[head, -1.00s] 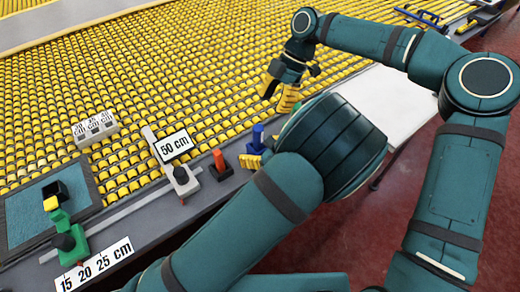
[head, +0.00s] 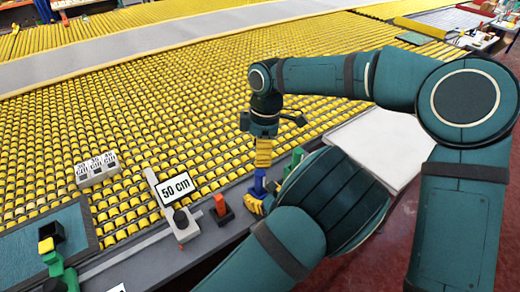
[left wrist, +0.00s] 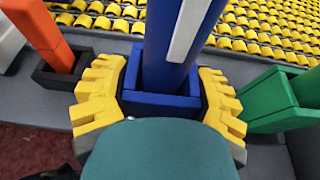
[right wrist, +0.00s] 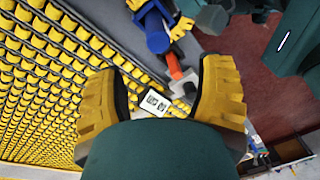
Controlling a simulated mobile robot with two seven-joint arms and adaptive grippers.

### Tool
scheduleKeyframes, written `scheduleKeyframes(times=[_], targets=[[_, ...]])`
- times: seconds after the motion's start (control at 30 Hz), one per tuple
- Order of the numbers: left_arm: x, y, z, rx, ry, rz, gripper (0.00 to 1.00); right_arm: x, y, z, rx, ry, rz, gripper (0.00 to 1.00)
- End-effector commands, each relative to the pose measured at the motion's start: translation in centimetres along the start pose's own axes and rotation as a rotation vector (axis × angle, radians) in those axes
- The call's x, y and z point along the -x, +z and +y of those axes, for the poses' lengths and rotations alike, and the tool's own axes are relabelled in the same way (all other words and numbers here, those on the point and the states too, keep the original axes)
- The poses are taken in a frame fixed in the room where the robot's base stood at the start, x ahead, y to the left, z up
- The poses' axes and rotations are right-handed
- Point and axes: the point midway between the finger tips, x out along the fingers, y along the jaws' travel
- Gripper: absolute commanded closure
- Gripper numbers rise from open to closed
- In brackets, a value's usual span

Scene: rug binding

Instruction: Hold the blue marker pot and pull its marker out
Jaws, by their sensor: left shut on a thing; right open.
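The blue marker pot (left wrist: 160,103) is a small square block in the left wrist view, with the blue marker (left wrist: 175,55) standing in it. My left gripper (left wrist: 158,98) is shut on the pot, one yellow finger on each side. In the head view the left gripper (head: 254,204) is mostly hidden behind my left arm. My right gripper (head: 263,152) is open and empty, pointing down just above the blue marker (head: 259,182). In the right wrist view the marker's round blue end (right wrist: 158,42) lies beyond the open fingers (right wrist: 160,88), not between them.
A red marker in a dark pot (head: 221,207) stands left of the blue pot, and a green one (head: 297,157) stands to its right. The 50 cm sign (head: 175,188) and its slider are further left. The yellow-tufted rug (head: 150,120) lies behind.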

Motion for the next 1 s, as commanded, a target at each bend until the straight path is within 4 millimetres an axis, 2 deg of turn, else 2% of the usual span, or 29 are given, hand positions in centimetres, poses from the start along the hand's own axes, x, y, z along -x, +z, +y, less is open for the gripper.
scheduleKeyframes(times=[0.1, 0.27, 0.43, 1.0], targets=[[0.0, -0.1, 0.0, 0.000, 0.001, 0.002, 0.85, 0.7, -0.4, -0.4, -0.115, 0.053, -0.049, 0.32], [0.0, -0.1, 0.1, 0.000, 0.001, 0.002, 0.85, 1.2, -0.4, -0.6, -0.211, 0.094, -0.074, 0.32], [0.0, -0.1, 0.1, 0.000, 0.001, 0.002, 0.85, 0.4, -0.3, -0.6, -0.237, 0.101, -0.079, 0.32], [0.0, -0.1, 0.1, 0.000, 0.001, 0.002, 0.85, -8.7, 0.5, 0.2, -0.233, 0.099, -0.078, 0.32]])
